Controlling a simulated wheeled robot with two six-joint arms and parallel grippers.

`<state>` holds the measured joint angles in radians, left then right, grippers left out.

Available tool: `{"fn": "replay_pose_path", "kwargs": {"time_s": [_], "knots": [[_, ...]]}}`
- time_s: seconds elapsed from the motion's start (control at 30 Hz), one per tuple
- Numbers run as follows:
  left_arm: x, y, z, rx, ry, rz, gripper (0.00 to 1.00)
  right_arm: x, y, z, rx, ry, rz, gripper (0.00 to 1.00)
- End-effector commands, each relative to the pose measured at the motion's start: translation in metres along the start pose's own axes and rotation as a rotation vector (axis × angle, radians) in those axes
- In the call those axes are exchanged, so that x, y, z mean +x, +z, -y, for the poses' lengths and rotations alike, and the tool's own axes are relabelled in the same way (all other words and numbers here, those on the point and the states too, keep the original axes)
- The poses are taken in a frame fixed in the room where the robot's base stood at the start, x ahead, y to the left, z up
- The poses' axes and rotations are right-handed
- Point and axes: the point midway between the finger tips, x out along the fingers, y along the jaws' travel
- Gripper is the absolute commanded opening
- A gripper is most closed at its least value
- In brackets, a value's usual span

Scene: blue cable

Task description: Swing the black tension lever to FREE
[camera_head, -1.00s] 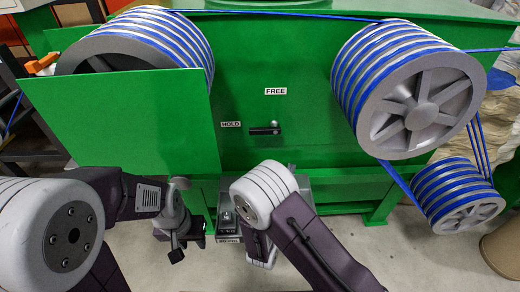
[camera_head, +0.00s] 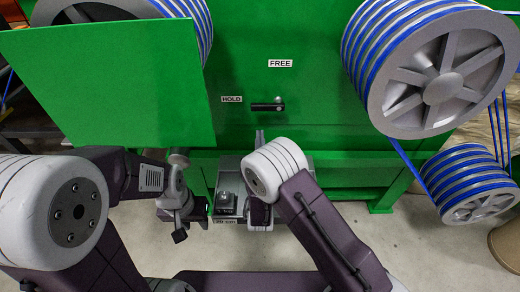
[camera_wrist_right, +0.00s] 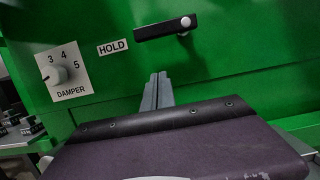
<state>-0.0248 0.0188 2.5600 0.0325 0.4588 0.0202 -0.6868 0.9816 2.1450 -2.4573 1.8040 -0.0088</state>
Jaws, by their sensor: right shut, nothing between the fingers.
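The black tension lever (camera_head: 267,107) is on the green machine front, lying level from its pivot at its right end toward the HOLD label (camera_head: 232,99). The FREE label (camera_head: 280,63) is above the pivot. In the right wrist view the lever (camera_wrist_right: 158,30) is near the top, with the HOLD label (camera_wrist_right: 112,47) to its lower left. My right gripper (camera_head: 260,136) is below the lever, apart from it; its fingers (camera_wrist_right: 157,90) are together and empty, pointing up toward it. My left gripper (camera_head: 180,212) is low at the left, away from the lever; its fingers are unclear.
A green panel (camera_head: 110,85) stands out at the left. Blue cable wraps a large pulley (camera_head: 440,85) and a smaller pulley (camera_head: 475,190) at the right. A damper knob (camera_wrist_right: 57,75) is left of my right fingers. A grey tray (camera_head: 228,232) is below.

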Motion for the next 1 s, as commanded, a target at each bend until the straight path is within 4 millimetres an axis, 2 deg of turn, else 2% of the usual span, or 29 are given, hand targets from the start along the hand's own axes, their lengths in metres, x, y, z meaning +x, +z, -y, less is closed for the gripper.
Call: {"fn": "replay_pose_path", "kwargs": {"time_s": [0.17,0.2,0.3,0.43,0.87,1.0], "knots": [[0.011,0.001,0.0,0.0,0.0,0.0,0.36,0.038,-0.001,0.002,0.0,-0.003,0.005,0.0],[0.01,0.001,0.0,0.0,0.0,0.0,0.36,0.038,0.01,0.0,0.002,0.0,0.006,0.0],[0.011,0.001,0.0,0.0,0.0,0.0,0.36,0.041,0.025,0.0,0.001,0.0,0.004,0.0],[0.012,0.001,0.0,0.0,0.0,0.0,0.36,0.043,0.035,0.0,-0.001,0.0,0.001,0.0],[0.012,0.001,0.0,0.0,0.0,0.0,0.36,0.044,0.039,-0.001,0.002,-0.001,0.0,0.0],[0.013,0.001,0.0,0.0,0.0,0.0,0.36,0.044,0.04,-0.007,0.044,-0.009,0.001,0.0]]}}
